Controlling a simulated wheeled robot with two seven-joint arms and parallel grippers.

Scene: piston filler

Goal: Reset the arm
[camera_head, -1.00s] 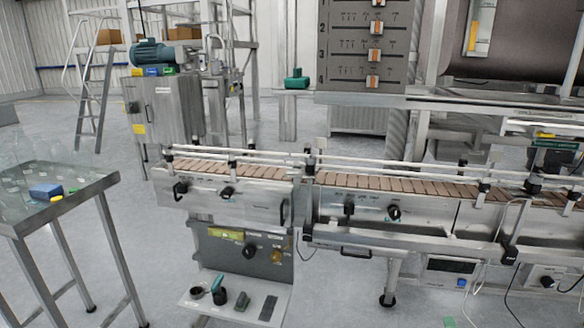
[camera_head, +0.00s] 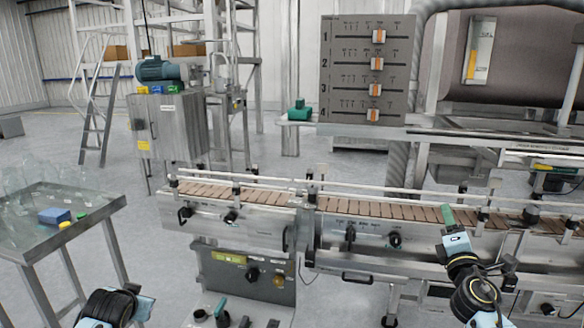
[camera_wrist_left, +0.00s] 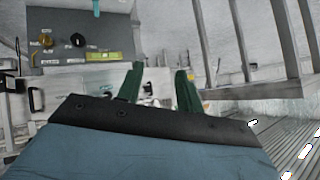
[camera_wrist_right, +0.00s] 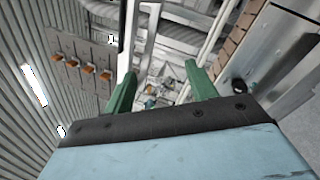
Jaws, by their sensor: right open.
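My right gripper (camera_head: 447,215) shows at the lower right of the head view, in front of the conveyor's right part. In the right wrist view its two green fingers (camera_wrist_right: 160,95) stand apart with nothing between them. My left arm enters at the bottom left of the head view, but its fingers do not show there. In the left wrist view the left gripper's green fingers (camera_wrist_left: 158,88) are apart and empty. The conveyor (camera_head: 370,208) with brown slats runs across the middle of the head view.
A metal table (camera_head: 95,208) with clear glassware and a blue block (camera_head: 55,216) stands at the left. A steel cabinet (camera_head: 170,128) and a grey panel with orange sliders (camera_head: 345,90) stand behind the conveyor. A control box (camera_head: 225,268) is below it. Floor between table and conveyor is clear.

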